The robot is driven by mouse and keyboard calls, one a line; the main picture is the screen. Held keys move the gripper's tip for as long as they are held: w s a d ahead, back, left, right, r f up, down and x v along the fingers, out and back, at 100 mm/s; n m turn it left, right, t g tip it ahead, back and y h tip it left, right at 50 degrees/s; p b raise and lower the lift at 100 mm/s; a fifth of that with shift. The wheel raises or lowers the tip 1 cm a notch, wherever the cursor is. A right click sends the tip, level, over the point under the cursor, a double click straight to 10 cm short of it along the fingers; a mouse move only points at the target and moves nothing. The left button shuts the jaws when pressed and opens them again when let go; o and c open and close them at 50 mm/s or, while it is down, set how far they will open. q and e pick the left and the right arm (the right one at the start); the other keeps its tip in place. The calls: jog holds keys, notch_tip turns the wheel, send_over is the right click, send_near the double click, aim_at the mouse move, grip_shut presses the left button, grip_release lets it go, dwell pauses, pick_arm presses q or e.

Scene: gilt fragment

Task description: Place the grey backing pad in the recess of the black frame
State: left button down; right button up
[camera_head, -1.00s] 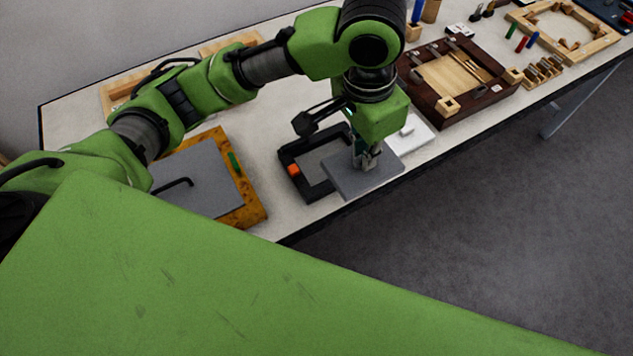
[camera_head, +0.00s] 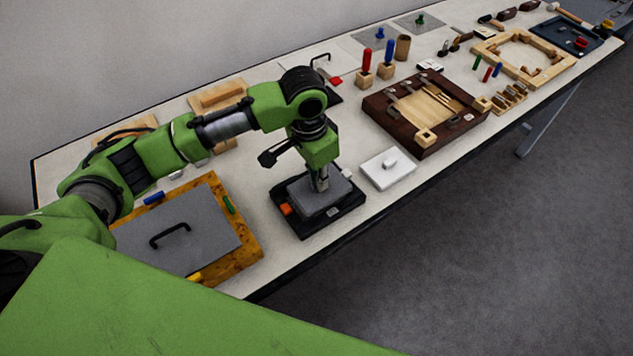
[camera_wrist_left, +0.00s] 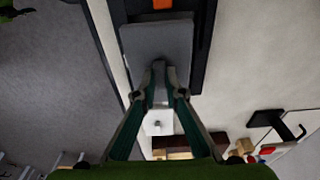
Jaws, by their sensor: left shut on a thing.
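The grey backing pad (camera_head: 309,199) is a flat slab held in my left gripper (camera_head: 321,184). In the head view it appears over the recess of the black frame (camera_head: 318,227), roughly in line with its sides. In the left wrist view the pad (camera_wrist_left: 157,42) extends from the fingertips (camera_wrist_left: 158,88), which are shut on a part at its near side. The black frame (camera_wrist_left: 203,45) shows beyond and beside the pad there. An orange block (camera_head: 285,209) is at the frame's left side. I cannot tell whether the pad touches the recess floor. My right gripper is not in view.
A white block with a knob (camera_head: 388,170) lies right of the frame. A wooden board with a grey plate and black handle (camera_head: 205,238) lies to the left. A dark brown tray (camera_head: 440,142) stands further right. The table's front edge runs close to the frame.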

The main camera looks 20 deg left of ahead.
pick_arm(q)
jog(key=shift+w+a+f, duration=0.2)
jog(key=shift+f, duration=0.1)
jog(key=f, duration=0.1)
jog(key=f+p, duration=0.1)
jog(key=f, duration=0.1)
jog(key=shift+w+a+p, duration=0.15)
jog(key=shift+a+p, duration=0.1)
jog(key=shift+p, duration=0.05)
jog(key=shift+f, duration=0.3)
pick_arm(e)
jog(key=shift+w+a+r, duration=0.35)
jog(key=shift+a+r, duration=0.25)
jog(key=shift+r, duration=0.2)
pick_arm(q)
jog(key=shift+d, duration=0.1)
jog(key=shift+f, duration=0.15)
jog(key=c, duration=2.1)
grip_release()
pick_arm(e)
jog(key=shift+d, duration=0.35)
